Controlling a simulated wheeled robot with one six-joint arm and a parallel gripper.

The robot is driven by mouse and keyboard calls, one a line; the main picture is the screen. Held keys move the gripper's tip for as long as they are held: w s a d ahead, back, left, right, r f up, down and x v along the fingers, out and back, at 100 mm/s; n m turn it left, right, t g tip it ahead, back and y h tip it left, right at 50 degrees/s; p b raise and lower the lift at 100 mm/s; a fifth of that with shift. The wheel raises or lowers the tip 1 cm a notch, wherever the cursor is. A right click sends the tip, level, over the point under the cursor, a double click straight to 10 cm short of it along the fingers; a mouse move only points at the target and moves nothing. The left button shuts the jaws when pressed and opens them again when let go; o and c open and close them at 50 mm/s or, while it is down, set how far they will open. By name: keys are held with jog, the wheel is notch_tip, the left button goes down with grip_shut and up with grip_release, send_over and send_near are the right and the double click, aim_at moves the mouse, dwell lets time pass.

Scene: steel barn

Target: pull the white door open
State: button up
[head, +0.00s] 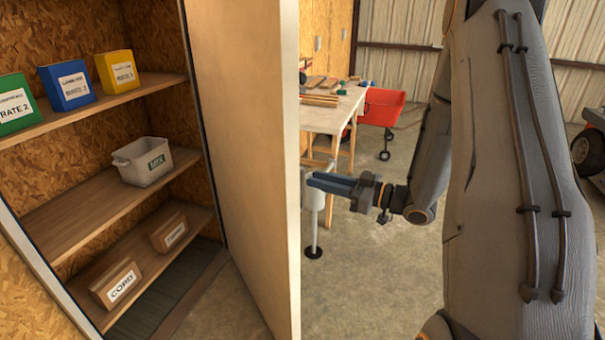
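The door (245,150) stands open, swung out from the shelved cupboard on the left. Its inner face looks cream to tan, and its free edge is pale. My gripper (312,181) is just right of that free edge, on the door's outer side, with its blue-grey fingers pointing left. The fingers look close together. The outer face and any handle on it are mostly hidden behind the edge, so I cannot tell whether the fingers touch or hold anything there.
The cupboard shelves (75,210) hold green, blue and yellow boxes, a grey bin (142,162) and labelled wooden blocks. A pale post with a black foot (313,252) stands behind my gripper. A workbench (335,118) and red cart (382,107) are farther back.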

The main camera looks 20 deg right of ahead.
jog(key=p+x, duration=0.1)
jog(key=x, duration=0.4)
jog(key=shift+w+a, duration=0.15)
jog(key=shift+a, duration=0.15)
grip_shut()
